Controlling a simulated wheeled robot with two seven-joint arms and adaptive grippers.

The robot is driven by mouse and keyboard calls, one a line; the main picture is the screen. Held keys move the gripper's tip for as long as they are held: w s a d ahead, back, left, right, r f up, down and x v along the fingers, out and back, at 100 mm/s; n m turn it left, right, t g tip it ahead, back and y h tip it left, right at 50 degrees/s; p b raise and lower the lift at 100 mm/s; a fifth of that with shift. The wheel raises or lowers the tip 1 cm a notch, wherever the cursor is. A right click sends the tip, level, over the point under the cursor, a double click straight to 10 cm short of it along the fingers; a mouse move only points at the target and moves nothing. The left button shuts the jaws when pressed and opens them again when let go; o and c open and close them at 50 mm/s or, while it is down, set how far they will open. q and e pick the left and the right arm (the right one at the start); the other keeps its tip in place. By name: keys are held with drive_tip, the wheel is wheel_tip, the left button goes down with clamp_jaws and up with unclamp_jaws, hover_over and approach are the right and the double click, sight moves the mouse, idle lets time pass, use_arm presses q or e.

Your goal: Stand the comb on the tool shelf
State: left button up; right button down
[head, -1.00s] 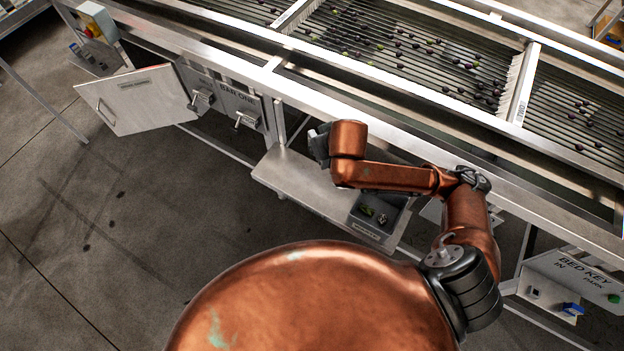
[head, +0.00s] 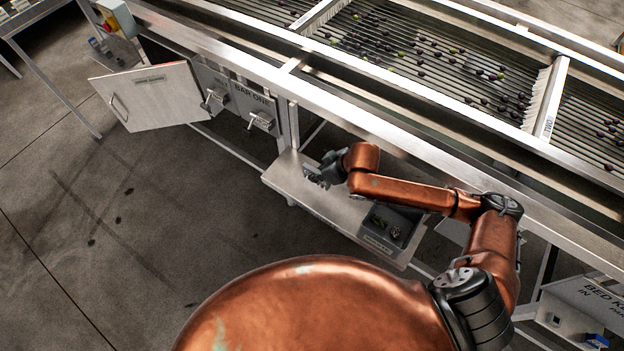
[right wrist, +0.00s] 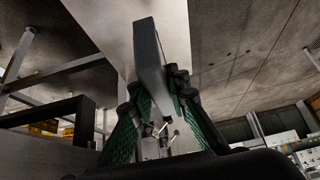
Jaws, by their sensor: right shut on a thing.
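My right gripper (head: 318,173) is low over the left part of the metal tool shelf (head: 318,203), which hangs in front of the machine. In the right wrist view its two green-padded fingers (right wrist: 155,108) are shut on a long grey bar-like piece, which I take for the comb (right wrist: 148,50). The comb sticks out past the fingertips toward a pale flat surface. I cannot tell whether it touches the shelf. In the head view the comb is small and hard to tell from the gripper. My left gripper is not in view.
A dark tray (head: 390,222) with small green and pale bits sits at the shelf's right end. An open cabinet door (head: 150,97) and a BAR ONE panel (head: 250,108) with handles are to the left. The roller bed (head: 430,65) with olives runs behind.

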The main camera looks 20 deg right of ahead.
drive_tip(key=x, duration=0.3)
drive_tip(key=b+x, duration=0.1)
drive_tip(key=x, duration=0.1)
drive_tip(key=shift+w+d, duration=0.4)
drive_tip(key=shift+w, duration=0.05)
drive_tip(key=shift+w+f, duration=0.1)
drive_tip(key=shift+f, duration=0.05)
drive_tip(key=shift+w+f, duration=0.15)
drive_tip(key=f, duration=0.2)
drive_tip(key=f+b, duration=0.1)
drive_tip(key=f, duration=0.1)
drive_tip(key=shift+w+a, duration=0.15)
drive_tip(key=shift+w, duration=0.1)
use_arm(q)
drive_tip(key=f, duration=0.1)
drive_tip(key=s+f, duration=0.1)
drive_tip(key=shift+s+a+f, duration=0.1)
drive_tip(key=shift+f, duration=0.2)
use_arm(e)
drive_tip(key=shift+r, duration=0.15)
drive_tip(key=c, duration=1.8)
unclamp_jaws()
drive_tip(key=shift+c, duration=0.2)
